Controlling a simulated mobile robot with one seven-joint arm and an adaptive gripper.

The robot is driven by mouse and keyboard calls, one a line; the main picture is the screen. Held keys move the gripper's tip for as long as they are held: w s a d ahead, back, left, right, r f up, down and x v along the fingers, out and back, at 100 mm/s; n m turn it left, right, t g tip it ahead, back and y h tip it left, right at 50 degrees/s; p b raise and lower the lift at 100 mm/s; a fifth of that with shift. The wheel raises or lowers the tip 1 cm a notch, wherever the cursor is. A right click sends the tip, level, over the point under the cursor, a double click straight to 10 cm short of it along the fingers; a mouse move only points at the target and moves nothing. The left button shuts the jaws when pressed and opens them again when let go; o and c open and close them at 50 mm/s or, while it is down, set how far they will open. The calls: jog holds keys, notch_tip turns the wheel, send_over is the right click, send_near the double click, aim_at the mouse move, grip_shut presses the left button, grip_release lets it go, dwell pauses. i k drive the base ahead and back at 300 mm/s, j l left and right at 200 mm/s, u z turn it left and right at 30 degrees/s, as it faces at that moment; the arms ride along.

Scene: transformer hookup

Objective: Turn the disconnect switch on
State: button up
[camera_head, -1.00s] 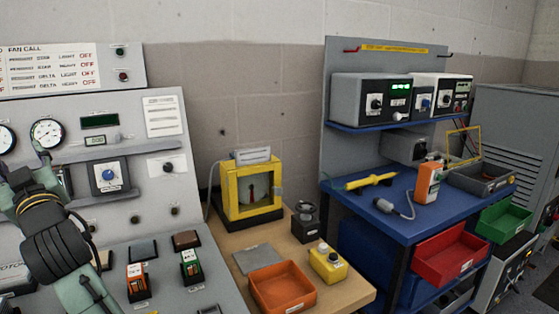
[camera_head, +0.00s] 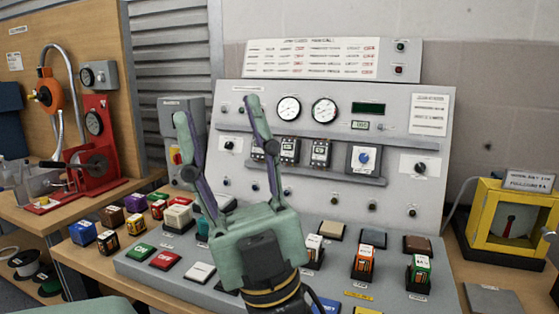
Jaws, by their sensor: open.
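A grey upright box (camera_head: 170,120) stands at the left edge of the grey control panel, with a red and yellow handle (camera_head: 175,156) on its front. It looks like the disconnect switch, but its label is too small to read and its handle position is unclear. My gripper (camera_head: 217,110) is raised in front of the panel with its two fingers spread apart and nothing between them. In the picture, its left finger overlaps the right part of the grey box. The gripper body hides part of the panel's lower middle.
The control panel (camera_head: 440,165) carries gauges, breakers and knobs, with several coloured blocks on its sloped desk. A red press-like device (camera_head: 98,150) stands on the left bench. A yellow-framed meter (camera_head: 508,215) stands at the right.

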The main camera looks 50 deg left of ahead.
aim_at(177, 158)
jog(key=u, duration=2.15)
jog(key=i+j, duration=0.35)
jog(key=i, duration=0.15)
jog(key=i+j, duration=0.3)
jog(key=i, duration=0.25)
jog(key=i+j, duration=0.35)
jog(key=i, duration=0.15)
